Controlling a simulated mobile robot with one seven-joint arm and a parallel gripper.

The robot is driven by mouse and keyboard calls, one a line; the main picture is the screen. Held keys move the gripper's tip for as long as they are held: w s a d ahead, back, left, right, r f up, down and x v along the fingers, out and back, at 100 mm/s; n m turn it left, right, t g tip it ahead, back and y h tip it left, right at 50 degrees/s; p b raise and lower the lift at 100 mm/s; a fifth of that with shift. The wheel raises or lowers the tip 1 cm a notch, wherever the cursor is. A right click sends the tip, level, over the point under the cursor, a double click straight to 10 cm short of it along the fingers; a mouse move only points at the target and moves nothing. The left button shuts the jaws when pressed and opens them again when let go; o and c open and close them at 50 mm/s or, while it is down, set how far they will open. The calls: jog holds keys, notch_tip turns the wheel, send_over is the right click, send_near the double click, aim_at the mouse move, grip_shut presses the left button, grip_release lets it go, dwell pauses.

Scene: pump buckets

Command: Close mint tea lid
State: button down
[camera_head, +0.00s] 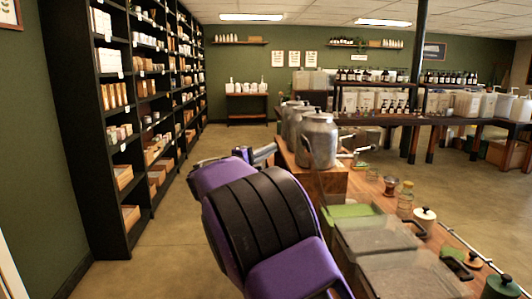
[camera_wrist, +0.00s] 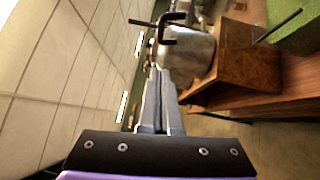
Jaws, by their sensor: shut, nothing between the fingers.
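A bin with green contents (camera_head: 350,211) sits on the wooden counter, right of my arm. A clear upright panel, perhaps its raised lid (camera_head: 322,192), stands at its left side. No label can be read, so I cannot tell for sure which bin is mint tea. A green surface also shows at the upper right of the wrist view (camera_wrist: 297,36). My gripper (camera_head: 268,151) is left of the counter, near the metal canisters and apart from the bins. In the wrist view its fingers (camera_wrist: 156,72) are shut and empty. My purple arm hides part of the counter's left side.
Metal canisters (camera_head: 320,138) stand on a wooden box (camera_wrist: 245,60) close beyond my gripper. Two grey-topped bins (camera_head: 375,236) are nearer. Jars (camera_head: 424,220) line the counter's right. A tall shelf (camera_head: 125,130) stands left, with open floor between.

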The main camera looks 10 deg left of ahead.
aim_at(301, 137)
jog(key=w+d, duration=0.1)
jog(key=d, duration=0.1)
jog(key=w+d, duration=0.1)
jog(key=w, duration=0.1)
jog(key=w+d+r, duration=0.1)
jog(key=d, duration=0.1)
jog(key=shift+w+d, duration=0.45)
jog(key=shift+d, duration=0.4)
jog(key=shift+r, duration=0.1)
